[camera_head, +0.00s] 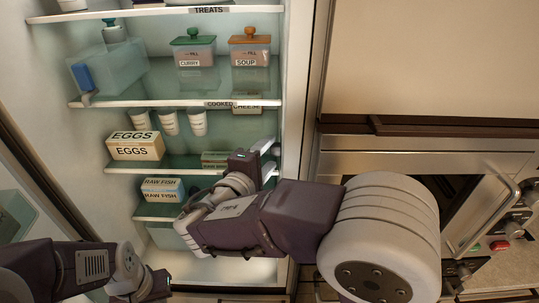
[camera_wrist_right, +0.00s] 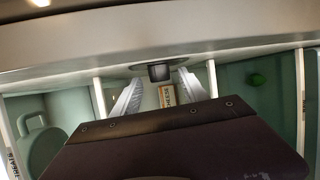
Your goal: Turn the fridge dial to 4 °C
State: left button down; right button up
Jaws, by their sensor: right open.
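The fridge dial (camera_wrist_right: 159,72) shows in the right wrist view as a small dark knob on the pale inner side wall of the fridge. My right gripper (camera_wrist_right: 160,92) is open, with one pale finger on each side of the dial. I cannot tell whether the fingers touch it. In the head view my right gripper (camera_head: 268,160) is at the right inner wall of the open fridge, beside the shelves, and the dial is not clear there. No numbers or pointer can be read. My left arm's end (camera_head: 150,284) is low at the left; its fingers are not clear.
Fridge shelves hold an eggs box (camera_head: 135,147), a raw fish box (camera_head: 162,189), several white cups, a curry container (camera_head: 194,50), a soup container (camera_head: 250,50) and a clear jug (camera_head: 108,68). An oven (camera_head: 405,165) with knobs stands right of the fridge.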

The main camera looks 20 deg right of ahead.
jog(key=b+v, duration=0.2)
jog(key=v, duration=0.6)
jog(key=shift+b, duration=0.35)
